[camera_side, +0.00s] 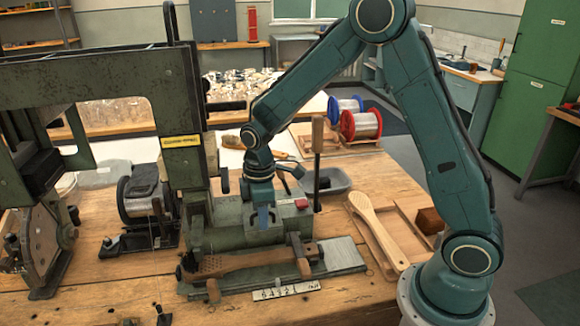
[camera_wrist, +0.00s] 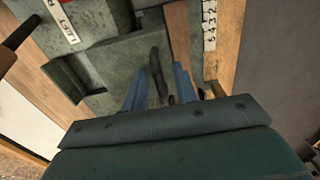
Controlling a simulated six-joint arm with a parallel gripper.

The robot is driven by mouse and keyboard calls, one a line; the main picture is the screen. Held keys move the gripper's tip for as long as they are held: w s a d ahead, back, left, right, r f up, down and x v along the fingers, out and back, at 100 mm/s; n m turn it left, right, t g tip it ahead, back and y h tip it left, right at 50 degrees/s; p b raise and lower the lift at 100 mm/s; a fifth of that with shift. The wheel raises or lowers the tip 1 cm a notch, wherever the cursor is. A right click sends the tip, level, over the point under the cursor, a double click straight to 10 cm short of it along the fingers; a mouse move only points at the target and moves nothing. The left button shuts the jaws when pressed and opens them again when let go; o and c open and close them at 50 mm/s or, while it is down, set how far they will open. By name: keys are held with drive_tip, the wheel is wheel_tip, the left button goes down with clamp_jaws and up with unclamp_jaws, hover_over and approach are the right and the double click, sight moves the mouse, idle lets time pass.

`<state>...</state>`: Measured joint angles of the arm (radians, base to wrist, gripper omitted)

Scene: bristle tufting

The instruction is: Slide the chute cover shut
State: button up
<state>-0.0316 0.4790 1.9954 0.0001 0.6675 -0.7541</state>
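The green tufting machine (camera_side: 245,228) stands on the bench, and its green top fills much of the wrist view (camera_wrist: 105,55). A stepped recess (camera_wrist: 66,80) shows in that top, near a white label reading LEFT. I cannot clearly single out the chute cover.
A wooden brush body (camera_side: 235,263) lies along the machine's front, above a numbered plate (camera_side: 287,290). A dark upright lever (camera_side: 317,165) and a red button (camera_side: 301,203) are close to the gripper's right. A wooden brush (camera_side: 375,230) lies farther right. Wire spools stand behind.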

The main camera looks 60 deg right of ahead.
clamp_jaws()
drive_tip(key=shift+w+d, duration=0.1)
drive_tip(key=shift+w, duration=0.05)
drive_tip(key=shift+w+d, duration=2.9)
drive_tip(key=shift+w, duration=0.05)
drive_tip(key=shift+o, duration=0.8)
unclamp_jaws()
drive_tip(key=shift+r, duration=0.2)
